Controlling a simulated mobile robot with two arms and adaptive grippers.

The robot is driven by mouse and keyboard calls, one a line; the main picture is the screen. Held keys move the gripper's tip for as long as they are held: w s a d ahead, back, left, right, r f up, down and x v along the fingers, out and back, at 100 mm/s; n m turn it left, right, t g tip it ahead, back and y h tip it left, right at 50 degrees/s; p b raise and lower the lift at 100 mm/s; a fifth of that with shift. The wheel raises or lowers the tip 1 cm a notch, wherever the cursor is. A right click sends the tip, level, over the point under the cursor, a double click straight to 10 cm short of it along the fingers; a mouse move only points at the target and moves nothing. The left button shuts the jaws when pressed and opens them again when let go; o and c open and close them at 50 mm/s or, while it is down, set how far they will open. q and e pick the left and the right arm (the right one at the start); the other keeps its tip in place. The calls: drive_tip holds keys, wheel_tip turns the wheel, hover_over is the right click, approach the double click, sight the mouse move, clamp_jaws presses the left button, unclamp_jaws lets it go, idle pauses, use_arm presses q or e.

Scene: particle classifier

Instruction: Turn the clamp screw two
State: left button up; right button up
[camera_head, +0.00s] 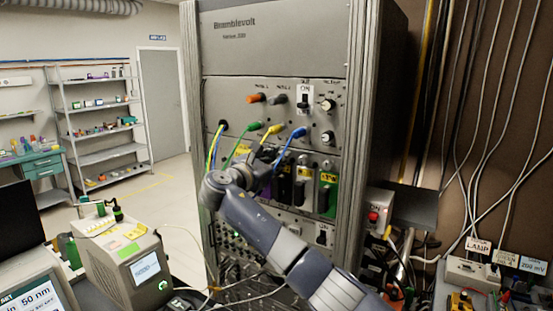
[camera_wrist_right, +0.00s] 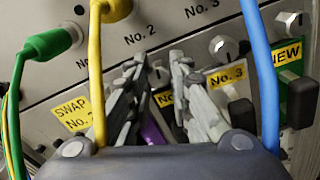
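A silver clamp screw (camera_wrist_right: 158,76) on the grey panel below the printed "No. 2" shows between the fingers of my right gripper (camera_wrist_right: 161,62) in the right wrist view. The fingers are parted, one on each side of it; I cannot tell whether they touch it. Another screw (camera_wrist_right: 223,47) sits to the right, above a yellow "No. 3" label (camera_wrist_right: 227,75). In the head view my right arm reaches from the lower right to the rack's plug row, with the gripper (camera_head: 268,170) partly hidden. My left gripper is not in view.
Green (camera_wrist_right: 50,44), yellow (camera_wrist_right: 97,80) and blue (camera_wrist_right: 262,70) cables hang close around the gripper. Dark-handled modules (camera_head: 303,186) stand below the screws in the rack (camera_head: 275,52). A beige instrument (camera_head: 125,262) stands at the left front.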

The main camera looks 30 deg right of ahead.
drive_tip(key=o, duration=0.4)
drive_tip(key=shift+f, duration=0.2)
drive_tip(key=shift+r, duration=0.1)
drive_tip(key=v, duration=1.2)
drive_tip(key=shift+a, duration=0.1)
